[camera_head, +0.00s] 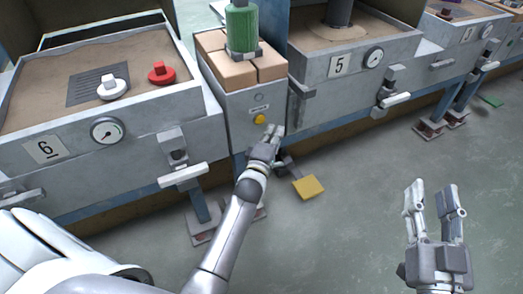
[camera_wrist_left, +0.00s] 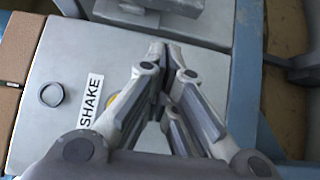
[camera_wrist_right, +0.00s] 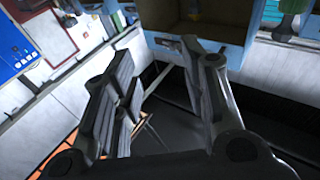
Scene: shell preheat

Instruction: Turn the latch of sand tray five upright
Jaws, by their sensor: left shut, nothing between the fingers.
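Sand tray five (camera_head: 330,62) is the grey box with the "5" plate and a gauge at the top. A latch with a pale, roughly level handle (camera_head: 396,99) is at its right front. A dark grey bar (camera_head: 300,86) is at its left front corner; I cannot tell whether this is a latch too. My left gripper (camera_head: 275,133) is shut and empty in front of the grey "SHAKE" box (camera_head: 238,115), right of its yellow button. It also shows in the left wrist view (camera_wrist_left: 164,48). My right gripper (camera_head: 430,190) is open and empty over the floor at the right.
Sand tray six (camera_head: 60,180) stands at the left, with a pale-handled latch (camera_head: 182,175) at its right front. Brown blocks and a green cylinder (camera_head: 241,28) top the "SHAKE" box. A yellow pedal (camera_head: 308,187) lies below. The floor right of centre is clear.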

